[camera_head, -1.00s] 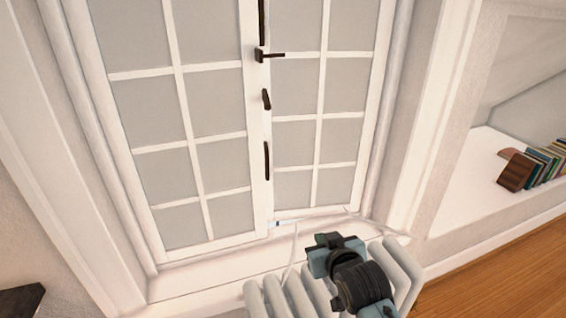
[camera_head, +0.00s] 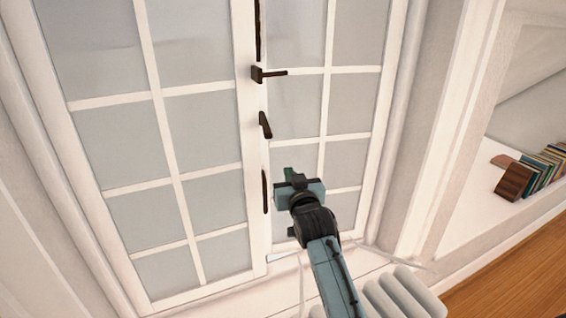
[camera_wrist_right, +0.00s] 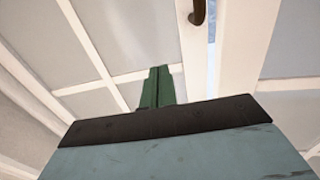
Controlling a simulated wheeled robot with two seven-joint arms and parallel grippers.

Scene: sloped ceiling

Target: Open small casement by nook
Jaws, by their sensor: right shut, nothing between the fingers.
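The casement has two white-framed leaves with frosted panes, a left leaf (camera_head: 160,98) and a right leaf (camera_head: 327,70). Along their meeting edge are a dark horizontal lever (camera_head: 270,73), a dark short handle (camera_head: 264,125) below it and a dark lower bar (camera_head: 265,190). My right gripper (camera_head: 289,174) is shut and empty, in front of the right leaf, below and right of the short handle. Its green fingers (camera_wrist_right: 158,86) are together in the wrist view, left of a dark curved handle end (camera_wrist_right: 198,10). A bluish strip shows beside that handle. My left gripper is not in view.
A white radiator (camera_head: 405,295) stands below the window at the lower right. The nook (camera_head: 470,205) at right holds a row of books (camera_head: 540,168). A wooden floor (camera_head: 510,280) shows at the lower right.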

